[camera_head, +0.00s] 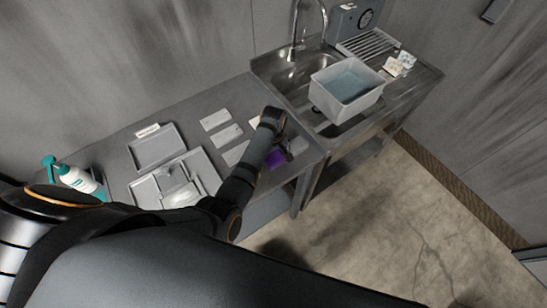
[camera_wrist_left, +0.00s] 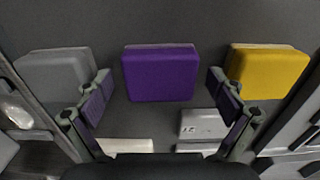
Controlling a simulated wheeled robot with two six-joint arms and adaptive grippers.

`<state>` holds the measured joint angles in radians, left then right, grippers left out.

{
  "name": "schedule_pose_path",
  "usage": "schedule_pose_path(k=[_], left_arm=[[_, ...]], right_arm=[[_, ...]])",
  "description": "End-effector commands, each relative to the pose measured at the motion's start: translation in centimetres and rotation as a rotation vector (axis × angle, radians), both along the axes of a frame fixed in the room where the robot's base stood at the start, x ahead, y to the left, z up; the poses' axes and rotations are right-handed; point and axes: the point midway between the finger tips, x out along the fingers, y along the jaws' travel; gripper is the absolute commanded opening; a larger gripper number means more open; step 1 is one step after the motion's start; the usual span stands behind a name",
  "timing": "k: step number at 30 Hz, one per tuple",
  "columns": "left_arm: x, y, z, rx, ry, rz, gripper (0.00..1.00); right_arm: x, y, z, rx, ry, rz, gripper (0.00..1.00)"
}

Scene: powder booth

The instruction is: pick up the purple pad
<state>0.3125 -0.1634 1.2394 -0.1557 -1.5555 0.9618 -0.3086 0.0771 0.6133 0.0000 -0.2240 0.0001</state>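The purple pad (camera_wrist_left: 160,73) lies on the grey table in the middle of the left wrist view, with a grey pad (camera_wrist_left: 57,74) to its left and a yellow pad (camera_wrist_left: 268,72) to its right. In the head view the purple pad (camera_head: 276,158) shows partly beside my left arm. My left gripper (camera_wrist_left: 160,100) is open, its two fingers on either side of the purple pad's near part, with gaps on both sides. In the head view my left gripper (camera_head: 287,150) is small and dark. The right gripper is in neither view.
Labelled cards (camera_head: 215,120) and grey trays (camera_head: 158,148) lie on the table, with a spray bottle (camera_head: 76,177) at the left. A sink unit (camera_head: 289,85) with a tub of water (camera_head: 347,84) stands to the right. The floor in front is clear.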

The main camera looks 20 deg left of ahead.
Motion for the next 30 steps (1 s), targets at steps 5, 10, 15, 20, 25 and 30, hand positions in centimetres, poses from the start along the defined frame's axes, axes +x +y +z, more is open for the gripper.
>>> schedule_pose_path(k=[5,10,15,20,25,30], left_arm=[[0.0,0.0,0.0,-0.001,0.001,0.0,0.71],[0.0,0.0,0.0,-0.001,0.001,0.0,0.48],[0.0,0.0,0.0,0.001,0.001,0.0,0.36],[0.0,0.1,0.0,0.001,0.003,0.0,0.36],[0.3,0.1,0.9,0.0,0.002,-0.002,0.36],[1.0,0.2,2.8,0.001,0.001,-0.005,0.36]], right_arm=[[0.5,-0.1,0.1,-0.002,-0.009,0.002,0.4],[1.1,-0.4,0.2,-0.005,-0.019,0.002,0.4],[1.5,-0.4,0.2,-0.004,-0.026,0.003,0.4],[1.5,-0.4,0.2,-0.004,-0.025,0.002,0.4],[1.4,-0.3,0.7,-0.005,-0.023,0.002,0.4],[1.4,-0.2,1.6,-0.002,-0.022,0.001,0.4]])
